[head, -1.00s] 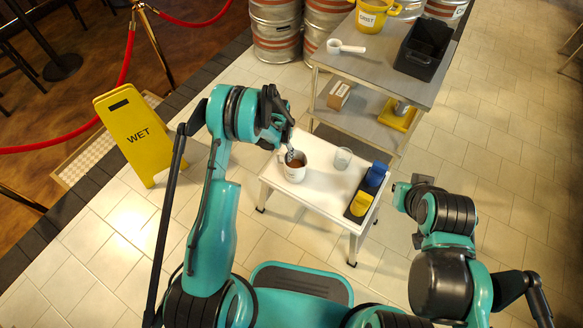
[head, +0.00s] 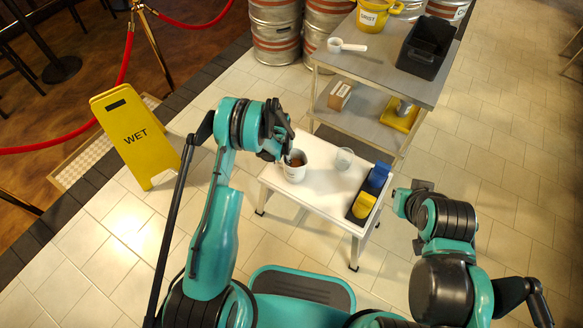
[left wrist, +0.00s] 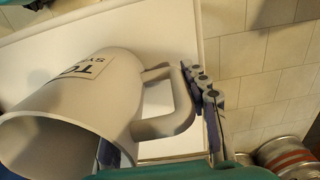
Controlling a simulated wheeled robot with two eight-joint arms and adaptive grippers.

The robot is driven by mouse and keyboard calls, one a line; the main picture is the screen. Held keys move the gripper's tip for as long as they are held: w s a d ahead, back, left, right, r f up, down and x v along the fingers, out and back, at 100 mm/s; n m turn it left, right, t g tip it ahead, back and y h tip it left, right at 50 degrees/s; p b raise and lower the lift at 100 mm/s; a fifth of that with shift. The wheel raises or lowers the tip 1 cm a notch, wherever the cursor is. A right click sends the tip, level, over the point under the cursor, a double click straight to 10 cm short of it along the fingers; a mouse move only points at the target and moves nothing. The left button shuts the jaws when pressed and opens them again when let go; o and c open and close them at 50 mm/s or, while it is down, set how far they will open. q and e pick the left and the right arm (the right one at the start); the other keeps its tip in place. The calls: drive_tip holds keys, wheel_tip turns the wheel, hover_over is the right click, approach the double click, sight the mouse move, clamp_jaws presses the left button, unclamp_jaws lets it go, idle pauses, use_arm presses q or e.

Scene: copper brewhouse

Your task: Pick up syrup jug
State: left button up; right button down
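The syrup jug (head: 295,172) is a white mug-like jug with brown content, upright on the white side table (head: 323,198). In the left wrist view the jug (left wrist: 75,105) shows large, with a dark-lettered label and its handle toward the right. My left gripper (head: 286,157) is at the jug's far-left side, by the handle. In the left wrist view its fingers are apart, one right of the handle and one partly hidden by the jug; I see no firm grip. My right gripper (head: 420,186) is away to the right, and its fingers are unclear.
A clear glass (head: 344,158) stands right of the jug. A dark tray (head: 352,214) with blue and yellow items lies at the table's right edge. A steel cart (head: 385,75) stands behind. A yellow wet-floor sign (head: 136,138) stands left.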

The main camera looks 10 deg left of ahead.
use_arm(q)
drive_tip(key=shift+c, duration=0.8)
